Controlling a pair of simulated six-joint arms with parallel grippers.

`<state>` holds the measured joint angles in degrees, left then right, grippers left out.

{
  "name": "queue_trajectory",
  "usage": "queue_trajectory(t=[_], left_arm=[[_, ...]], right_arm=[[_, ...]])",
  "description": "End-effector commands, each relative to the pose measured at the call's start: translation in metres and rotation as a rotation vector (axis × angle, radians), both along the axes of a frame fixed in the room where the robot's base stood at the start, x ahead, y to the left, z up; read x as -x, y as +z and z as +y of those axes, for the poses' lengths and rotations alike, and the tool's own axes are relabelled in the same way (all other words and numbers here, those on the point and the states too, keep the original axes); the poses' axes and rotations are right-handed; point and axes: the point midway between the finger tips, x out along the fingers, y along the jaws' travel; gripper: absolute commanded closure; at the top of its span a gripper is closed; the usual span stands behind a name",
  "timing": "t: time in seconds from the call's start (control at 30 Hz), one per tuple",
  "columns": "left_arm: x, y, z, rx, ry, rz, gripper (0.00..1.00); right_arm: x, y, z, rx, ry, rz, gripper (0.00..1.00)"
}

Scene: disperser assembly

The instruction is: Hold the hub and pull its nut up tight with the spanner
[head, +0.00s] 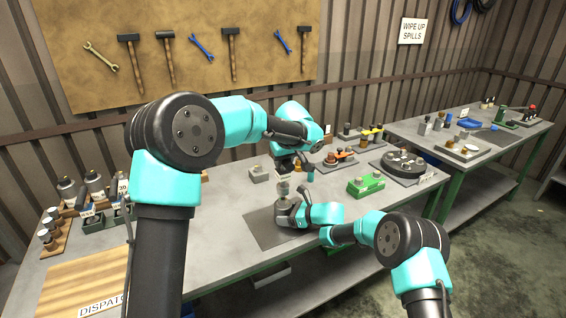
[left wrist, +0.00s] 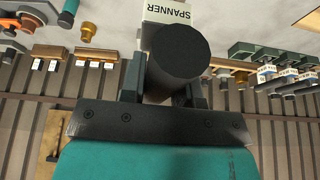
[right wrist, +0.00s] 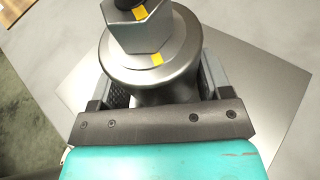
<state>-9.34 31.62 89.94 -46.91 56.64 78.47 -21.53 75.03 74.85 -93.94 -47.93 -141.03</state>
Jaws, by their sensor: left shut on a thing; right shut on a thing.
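My left gripper (left wrist: 163,88) is shut on the round dark handle (left wrist: 180,62) of the spanner, whose white label (left wrist: 167,12) reads SPANNER. In the head view it hangs above the hub (head: 284,203) over the grey mat. My right gripper (right wrist: 158,88) is shut around the body of the grey metal hub (right wrist: 165,70), low on the bench. A hexagonal grey nut (right wrist: 142,36) sits on top of the hub, upright. One yellow mark is on the hexagonal part and another is lower, near the hub's collar. A dark part stands above the nut; whether the spanner is seated cannot be told.
A dark grey mat (head: 262,232) lies under the hub. A green block (head: 366,185) and a round black fixture (head: 404,163) stand to the right. A grey block (head: 259,174) stands behind left. Labelled bottles and a wooden board (head: 80,282) are at the far left.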

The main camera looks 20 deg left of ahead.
Motion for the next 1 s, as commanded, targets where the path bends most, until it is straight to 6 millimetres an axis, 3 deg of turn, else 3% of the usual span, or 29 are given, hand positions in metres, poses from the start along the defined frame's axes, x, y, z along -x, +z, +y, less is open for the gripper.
queue_trajectory(t=[0.07, 0.1, 0.37, 0.73, 1.0], left_arm=[[0.000, 0.001, 0.000, -0.001, 0.001, -0.002, 1.00], [0.000, 0.001, 0.000, -0.001, 0.001, -0.002, 1.00], [0.000, 0.001, 0.000, 0.000, 0.001, -0.002, 1.00], [0.000, 0.001, 0.000, 0.000, 0.001, -0.002, 1.00], [0.000, 0.001, 0.000, -0.001, 0.001, -0.002, 1.00]], right_arm=[[0.000, 0.000, 0.000, 0.000, 0.000, 0.001, 0.68], [0.000, 0.000, 0.000, 0.000, 0.000, 0.001, 0.26], [0.000, 0.000, 0.000, 0.000, 0.000, 0.000, 0.01], [-0.001, 0.002, -0.004, 0.000, -0.001, 0.000, 0.00], [-0.001, 0.011, -0.035, -0.001, -0.003, 0.001, 0.00]])
